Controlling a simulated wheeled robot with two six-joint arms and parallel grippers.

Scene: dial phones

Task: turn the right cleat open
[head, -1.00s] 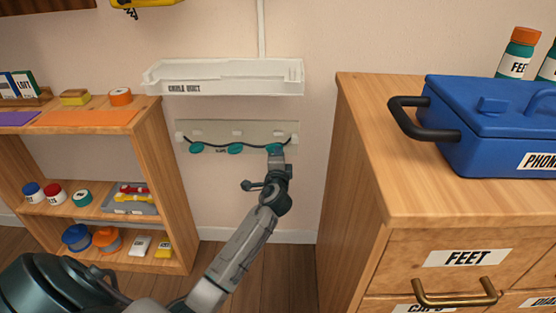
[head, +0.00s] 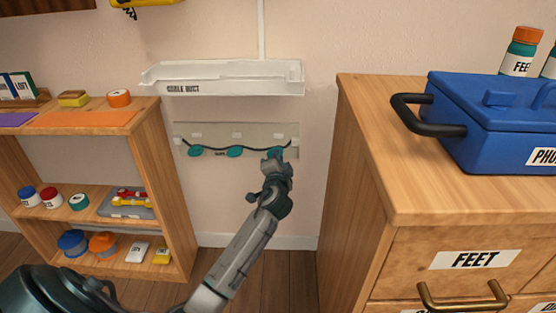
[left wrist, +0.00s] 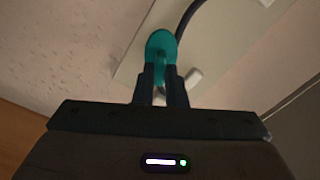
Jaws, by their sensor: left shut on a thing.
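Three teal cleats sit in a row on a pale board (head: 215,130) on the wall, with a dark cable running along them. The left cleat (head: 195,151) and the middle cleat (head: 234,151) are free of my grippers. My left gripper (head: 275,156) is at the right cleat (head: 279,151), which it partly hides in the head view. In the left wrist view, my left gripper (left wrist: 161,80) is shut on the lower part of the right cleat (left wrist: 160,45), with the dark cable (left wrist: 187,15) beside it. My right gripper is not in view.
A white cable duct tray (head: 222,77) is on the wall above the board. A wooden shelf (head: 165,190) with jars and boxes stands left. A wooden cabinet (head: 350,160) carrying a blue box (head: 490,125) stands right.

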